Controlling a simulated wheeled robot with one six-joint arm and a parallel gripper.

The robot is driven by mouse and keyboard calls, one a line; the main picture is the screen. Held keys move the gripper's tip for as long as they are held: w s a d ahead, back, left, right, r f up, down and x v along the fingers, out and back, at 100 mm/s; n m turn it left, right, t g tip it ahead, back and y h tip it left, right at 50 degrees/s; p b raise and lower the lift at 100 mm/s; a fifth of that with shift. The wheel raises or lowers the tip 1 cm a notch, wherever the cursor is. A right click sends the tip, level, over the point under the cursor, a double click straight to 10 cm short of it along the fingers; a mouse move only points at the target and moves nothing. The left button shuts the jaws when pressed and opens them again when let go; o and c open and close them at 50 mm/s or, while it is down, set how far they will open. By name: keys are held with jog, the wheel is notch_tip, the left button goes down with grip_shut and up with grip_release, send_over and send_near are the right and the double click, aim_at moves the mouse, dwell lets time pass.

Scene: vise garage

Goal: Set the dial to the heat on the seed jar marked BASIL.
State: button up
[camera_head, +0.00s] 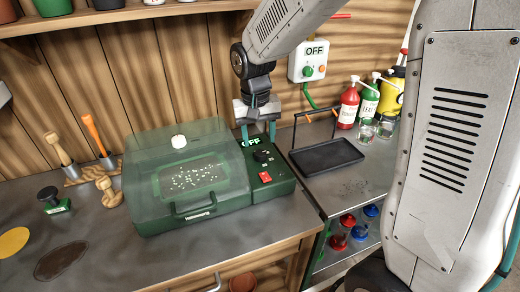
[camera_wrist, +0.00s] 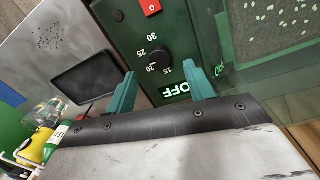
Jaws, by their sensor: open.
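A green propagator (camera_head: 150,215) with a clear lid stands on the bench in the head view. Its black dial (camera_head: 262,157) is on the panel at its right end, and it shows larger in the wrist view (camera_wrist: 159,54). Numbers including 15, 25 and 30 are printed around the dial; its pointer is not clear. A small display (camera_wrist: 176,90) beside the dial reads OFF. My gripper (camera_head: 258,132) is open and empty, above the panel, its fingers on either side of the dial in the wrist view and apart from it. No jar label reading BASIL is legible.
A red switch (camera_head: 266,177) sits beside the dial. A wall box (camera_head: 307,60) reads OFF. A black tray (camera_head: 330,157) with a raised frame, bottles (camera_head: 348,108) and small glass jars (camera_head: 366,131) stand right. Red- and blue-lidded jars (camera_head: 347,220) sit lower. Hand tools (camera_head: 60,150) are left.

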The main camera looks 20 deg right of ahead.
aim_at(261, 153)
notch_tip(261, 153, down, 5)
jog(key=shift+d+f, duration=0.1)
jog(key=shift+d, duration=0.05)
jog(key=c, duration=1)
jog(key=shift+o, duration=0.2)
jog(key=shift+n, duration=0.3)
jog(key=shift+s+d+n, duration=0.1)
jog(key=shift+n, duration=2.5)
